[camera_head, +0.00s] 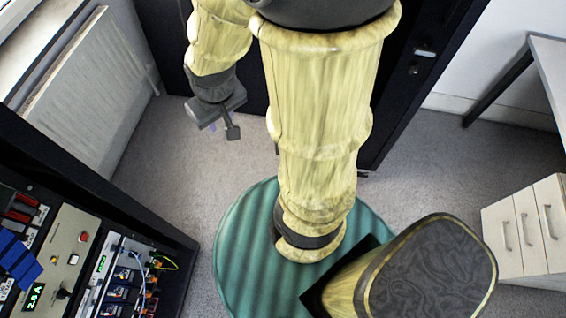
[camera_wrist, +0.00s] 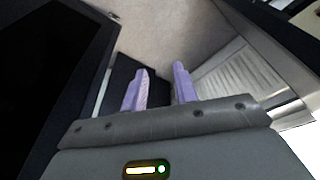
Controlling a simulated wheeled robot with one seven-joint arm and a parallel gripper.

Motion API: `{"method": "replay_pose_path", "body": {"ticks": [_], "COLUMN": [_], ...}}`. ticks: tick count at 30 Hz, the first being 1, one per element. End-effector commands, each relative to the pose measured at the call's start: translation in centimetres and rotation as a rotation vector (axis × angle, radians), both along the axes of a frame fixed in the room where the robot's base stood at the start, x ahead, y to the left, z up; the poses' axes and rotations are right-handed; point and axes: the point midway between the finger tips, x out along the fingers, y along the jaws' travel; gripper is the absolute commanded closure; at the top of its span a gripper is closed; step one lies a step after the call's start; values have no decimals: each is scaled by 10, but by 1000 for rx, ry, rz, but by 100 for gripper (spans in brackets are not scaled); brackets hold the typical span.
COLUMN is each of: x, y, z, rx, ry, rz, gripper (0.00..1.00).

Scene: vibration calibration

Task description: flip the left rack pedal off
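The left rack (camera_head: 120,205) is a black cabinet at the lower left of the head view. Its panels carry red parts, blue flaps (camera_head: 20,262), a lit green readout (camera_head: 35,296), knobs and cables. I cannot tell which part is the pedal. My gripper (camera_head: 222,130) hangs at the upper middle left of the head view, well apart from the rack's panels. In the wrist view my gripper (camera_wrist: 160,86) shows two purple fingers spread with an empty gap between them. No pedal shows between or beside the fingers there.
A white radiator (camera_head: 90,85) stands along the left wall. A dark cabinet (camera_head: 400,110) stands behind my arm. White drawers (camera_head: 525,230) and a desk (camera_head: 550,60) are at the right. Grey carpet (camera_head: 170,160) is clear between the rack and my base.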

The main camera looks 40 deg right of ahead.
Motion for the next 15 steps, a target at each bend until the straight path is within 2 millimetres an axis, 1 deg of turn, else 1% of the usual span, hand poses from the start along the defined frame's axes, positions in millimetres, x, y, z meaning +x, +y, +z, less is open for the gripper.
{"method": "replay_pose_path", "body": {"ticks": [2,5,8,9,11,12,14,15], "x": [3,10,22,28,38,44,54,60], "y": [1,2,2,4,5,5,5,4], "z": [-9,-31,-66,-83,-109,-127,-154,-172], "rx": [2,9,16,19,20,19,15,11], "ry": [0,1,-2,-4,-8,-10,-16,-20], "rz": [-1,-3,-12,-15,-18,-24,-29,-35], "gripper": [71,71,71,71,71,71,71,71]}}
